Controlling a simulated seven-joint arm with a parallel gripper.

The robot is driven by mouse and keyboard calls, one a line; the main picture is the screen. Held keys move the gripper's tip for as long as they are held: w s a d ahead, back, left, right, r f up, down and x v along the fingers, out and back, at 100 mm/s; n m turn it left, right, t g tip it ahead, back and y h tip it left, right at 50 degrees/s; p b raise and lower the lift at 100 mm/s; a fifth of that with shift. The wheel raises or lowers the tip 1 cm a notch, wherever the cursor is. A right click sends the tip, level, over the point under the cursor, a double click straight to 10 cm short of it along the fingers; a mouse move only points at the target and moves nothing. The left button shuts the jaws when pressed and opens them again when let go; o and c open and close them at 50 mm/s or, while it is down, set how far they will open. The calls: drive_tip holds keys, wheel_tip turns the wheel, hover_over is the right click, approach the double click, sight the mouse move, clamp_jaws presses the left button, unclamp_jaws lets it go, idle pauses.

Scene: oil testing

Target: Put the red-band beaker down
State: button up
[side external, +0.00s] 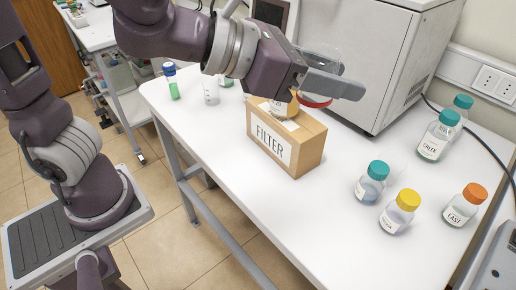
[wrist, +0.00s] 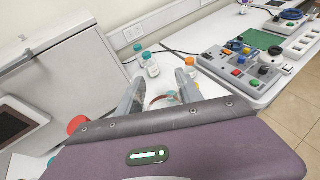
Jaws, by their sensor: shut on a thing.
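The red-band beaker (side external: 317,101) is clear glass with a red band near its lower end. My gripper (side external: 335,82) is shut on it in the side view and holds it in the air, above and to the right of the FILTER box. One finger hides part of the glass. In the wrist view my gripper (wrist: 160,88) has its two fingers on either side of the beaker, whose red band (wrist: 162,97) shows between them. The lower part of the beaker is hidden there by my gripper body.
Capped bottles stand at right, including a yellow-capped one (side external: 398,212). A grey cabinet (side external: 372,60) stands behind. Bare table lies between box and bottles.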

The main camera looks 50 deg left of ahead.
drive_tip(key=w+a+n+t+y, duration=0.1)
drive_tip(key=w+a+n+y, duration=0.2)
drive_tip(key=a, duration=0.7)
drive_tip(key=n+g+y, duration=1.6)
drive_tip(key=n+g, duration=0.1)
drive_tip(key=n, duration=0.7)
hover_over(181, 79)
wheel_tip(181, 79, down, 21)
wheel_tip(181, 79, down, 5)
drive_tip(key=shift+d+f, duration=0.15)
drive_tip(key=shift+f, duration=0.5)
drive_tip(key=shift+s+f, duration=0.1)
drive_tip(key=shift+f, duration=0.5)
drive_tip(key=o, duration=1.4)
